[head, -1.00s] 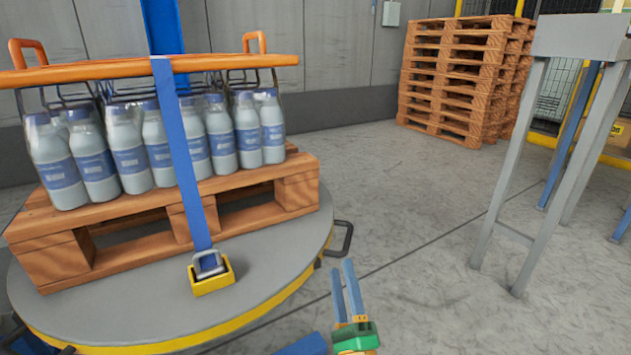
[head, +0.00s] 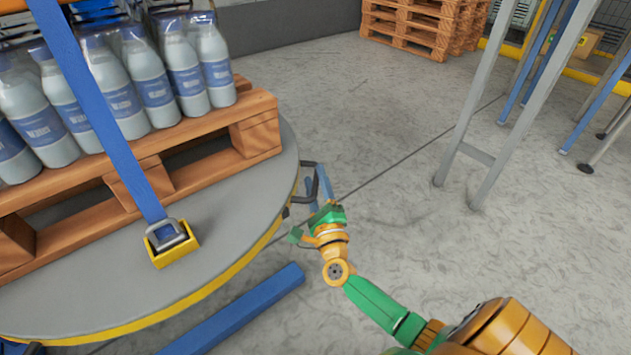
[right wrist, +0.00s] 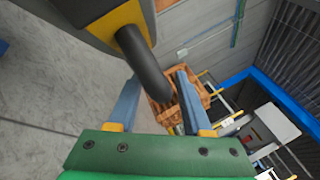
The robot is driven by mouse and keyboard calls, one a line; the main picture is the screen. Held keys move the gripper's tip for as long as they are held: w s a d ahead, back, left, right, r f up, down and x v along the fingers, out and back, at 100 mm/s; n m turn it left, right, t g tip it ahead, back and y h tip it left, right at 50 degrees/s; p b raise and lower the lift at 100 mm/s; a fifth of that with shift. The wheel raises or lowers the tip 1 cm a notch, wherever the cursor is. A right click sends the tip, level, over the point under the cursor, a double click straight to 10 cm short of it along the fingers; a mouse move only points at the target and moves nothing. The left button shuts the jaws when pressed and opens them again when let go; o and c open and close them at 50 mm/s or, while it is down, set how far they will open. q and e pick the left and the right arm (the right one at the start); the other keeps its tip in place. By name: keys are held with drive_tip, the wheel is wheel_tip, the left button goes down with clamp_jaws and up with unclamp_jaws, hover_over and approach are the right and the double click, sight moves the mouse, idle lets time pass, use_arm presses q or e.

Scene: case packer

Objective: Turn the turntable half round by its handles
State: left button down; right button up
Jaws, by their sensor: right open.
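The round grey turntable (head: 225,220) with a yellow rim fills the left of the head view. It bears a wooden pallet (head: 255,138) of white bottles (head: 183,70), with a blue strap (head: 100,115) down to a yellow buckle block (head: 172,243). A dark handle (head: 321,172) sticks out from its right rim. My right gripper (head: 315,187) is at this handle, open. In the right wrist view the dark handle bar (right wrist: 148,65) runs between the two blue fingers of the gripper (right wrist: 158,82); I cannot tell whether they touch it. My left gripper is out of view.
A blue floor beam (head: 240,312) lies low beside the turntable. A grey-legged stand (head: 505,125) is at the right, with blue legs behind it. Stacked wooden pallets (head: 415,25) are at the back. The floor between turntable and stand is clear.

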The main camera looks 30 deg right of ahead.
clamp_jaws()
idle(1.3)
